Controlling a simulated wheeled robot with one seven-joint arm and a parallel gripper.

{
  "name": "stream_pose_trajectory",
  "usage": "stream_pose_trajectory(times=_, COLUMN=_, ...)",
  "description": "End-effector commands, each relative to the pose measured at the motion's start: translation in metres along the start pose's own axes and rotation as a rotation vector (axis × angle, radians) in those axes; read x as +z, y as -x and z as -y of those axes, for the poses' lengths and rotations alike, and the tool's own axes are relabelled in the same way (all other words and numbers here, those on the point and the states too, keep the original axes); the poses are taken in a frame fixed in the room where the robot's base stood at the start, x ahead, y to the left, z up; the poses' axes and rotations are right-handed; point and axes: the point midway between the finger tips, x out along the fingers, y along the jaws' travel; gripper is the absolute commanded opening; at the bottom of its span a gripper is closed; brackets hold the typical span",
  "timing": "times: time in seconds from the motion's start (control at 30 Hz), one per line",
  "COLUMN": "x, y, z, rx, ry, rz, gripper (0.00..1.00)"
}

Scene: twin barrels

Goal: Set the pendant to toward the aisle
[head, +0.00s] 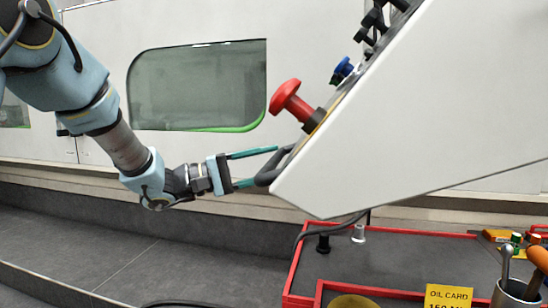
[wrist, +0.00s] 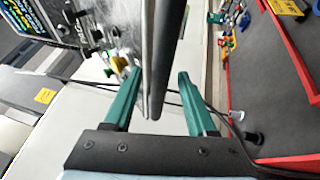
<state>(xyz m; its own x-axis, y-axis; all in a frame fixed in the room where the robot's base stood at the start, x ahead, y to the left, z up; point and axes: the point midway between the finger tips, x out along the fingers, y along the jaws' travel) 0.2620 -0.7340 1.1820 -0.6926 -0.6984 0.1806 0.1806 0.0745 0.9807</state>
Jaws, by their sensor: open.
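The pendant (head: 400,115) is a white slanted box at the right of the head view, its control face turned to the upper left. A dark handle bar (head: 268,178) sticks out at its lower left edge. My gripper (head: 264,166) is open at this bar, one finger above it and one lower. In the wrist view the bar (wrist: 163,60) runs between the two green fingers (wrist: 158,76), with gaps visible on both sides. The pendant's screen and knobs (wrist: 90,35) show at the upper left there. I cannot tell whether either finger touches the bar.
A red mushroom button (head: 285,95) and a blue knob (head: 342,70) stand out from the pendant face above my gripper. A red-edged dark tray (head: 400,250) lies below, with an oil card (head: 448,298) and a tool cup (head: 515,295). A cable hangs under the pendant.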

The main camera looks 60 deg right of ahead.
Motion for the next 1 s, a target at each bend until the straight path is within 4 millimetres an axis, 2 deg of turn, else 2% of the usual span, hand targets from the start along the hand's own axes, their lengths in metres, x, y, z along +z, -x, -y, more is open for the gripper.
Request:
stream_pose_trajectory(times=0.17, x=0.0002, y=-0.0136, z=0.0001, rx=0.000, ry=0.001, rz=0.000, gripper=0.57)
stream_pose_trajectory(times=0.47, x=-0.0001, y=-0.0155, z=0.0006, rx=0.000, ry=0.000, rz=-0.001, gripper=0.57)
stream_pose_trajectory(times=0.9, x=0.0000, y=-0.0152, z=0.0005, rx=0.000, ry=0.000, rz=-0.001, gripper=0.09)
stream_pose_trajectory(times=1.0, x=0.0000, y=-0.0152, z=0.0005, rx=0.000, ry=0.000, rz=-0.001, gripper=0.00)
